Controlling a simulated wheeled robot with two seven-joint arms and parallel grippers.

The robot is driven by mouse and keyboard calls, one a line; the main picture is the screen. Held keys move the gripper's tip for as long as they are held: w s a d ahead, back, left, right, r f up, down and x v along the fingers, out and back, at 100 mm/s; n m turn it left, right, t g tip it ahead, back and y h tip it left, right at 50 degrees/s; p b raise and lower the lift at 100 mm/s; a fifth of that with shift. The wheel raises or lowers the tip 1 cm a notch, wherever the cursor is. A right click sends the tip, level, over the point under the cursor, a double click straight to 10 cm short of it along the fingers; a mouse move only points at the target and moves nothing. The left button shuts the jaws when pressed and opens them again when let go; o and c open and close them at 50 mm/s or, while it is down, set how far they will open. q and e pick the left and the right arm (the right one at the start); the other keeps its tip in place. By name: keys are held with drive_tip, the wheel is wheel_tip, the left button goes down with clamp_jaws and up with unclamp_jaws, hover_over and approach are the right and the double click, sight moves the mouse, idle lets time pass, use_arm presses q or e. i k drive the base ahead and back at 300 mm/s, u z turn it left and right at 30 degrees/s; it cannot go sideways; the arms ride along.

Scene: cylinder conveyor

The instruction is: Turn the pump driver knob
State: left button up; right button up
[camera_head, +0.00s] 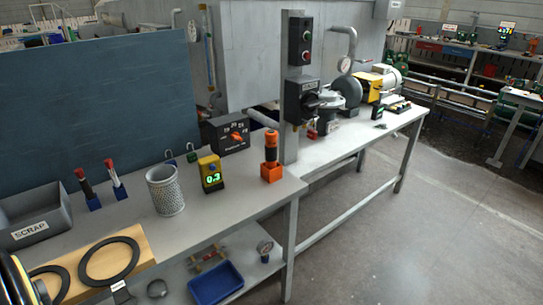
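A black control box (228,133) with an orange knob (237,138) stands at the back of the near workbench, right of the dark blue board. White markings surround the knob, too small to read surely. A second dark switch box (302,98) with a black handle is on the grey post to the right. I cannot tell for certain which one is the pump driver.
A yellow meter (210,174), an orange-based tool (271,160), a perforated metal cup (166,190) and two red-capped markers stand in front of or beside the box. A scrap bin (37,216) sits at left. The floor (430,220) at right is clear.

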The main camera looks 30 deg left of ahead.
sight(235, 137)
drive_tip(key=z, duration=0.5)
drive_tip(key=i, duration=1.85)
drive_tip(key=u, duration=1.8)
drive_tip(key=i, duration=0.7)
drive_tip(key=u, duration=0.6)
